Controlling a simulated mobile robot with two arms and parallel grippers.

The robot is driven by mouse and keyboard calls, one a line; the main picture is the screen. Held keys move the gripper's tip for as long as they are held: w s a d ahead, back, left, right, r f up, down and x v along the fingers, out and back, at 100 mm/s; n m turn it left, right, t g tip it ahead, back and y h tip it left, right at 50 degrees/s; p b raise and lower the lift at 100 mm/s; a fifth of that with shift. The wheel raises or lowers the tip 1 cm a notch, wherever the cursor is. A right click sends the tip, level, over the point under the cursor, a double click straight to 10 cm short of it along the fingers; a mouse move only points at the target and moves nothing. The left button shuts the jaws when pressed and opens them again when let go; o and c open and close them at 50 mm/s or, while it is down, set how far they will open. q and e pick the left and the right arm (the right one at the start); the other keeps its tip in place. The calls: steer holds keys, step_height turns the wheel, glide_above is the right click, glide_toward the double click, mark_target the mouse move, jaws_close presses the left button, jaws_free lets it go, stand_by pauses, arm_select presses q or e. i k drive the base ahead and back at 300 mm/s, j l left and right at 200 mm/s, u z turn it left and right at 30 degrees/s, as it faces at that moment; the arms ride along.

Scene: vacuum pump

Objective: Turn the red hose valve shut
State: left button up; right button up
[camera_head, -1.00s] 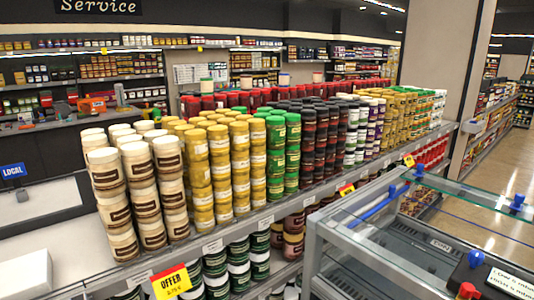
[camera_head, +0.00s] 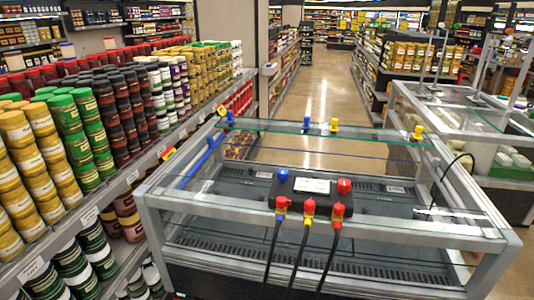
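A dark manifold block (camera_head: 310,192) rests on the glass top of a display case in the head view. It has a blue knob (camera_head: 283,174) at its upper left and a red knob (camera_head: 344,186) at its upper right. Three dark hoses leave its front edge through coloured fittings. The left fitting (camera_head: 281,205) is blue and red, the middle fitting (camera_head: 309,207) is yellow and red, and the right fitting (camera_head: 337,212) is red. Which red part is the hose valve, and how far it is turned, I cannot tell. Neither of my grippers is in view.
The glass-topped case (camera_head: 172,210) has a grey metal frame. Blue and yellow fittings (camera_head: 334,125) stand along its far edge. A shelf of stacked jars (camera_head: 85,125) runs along the left. Another glass case (camera_head: 450,105) stands at the right. An open aisle (camera_head: 325,92) lies beyond.

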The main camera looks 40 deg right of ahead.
mark_target(338, 209)
steer(key=z, duration=1.6)
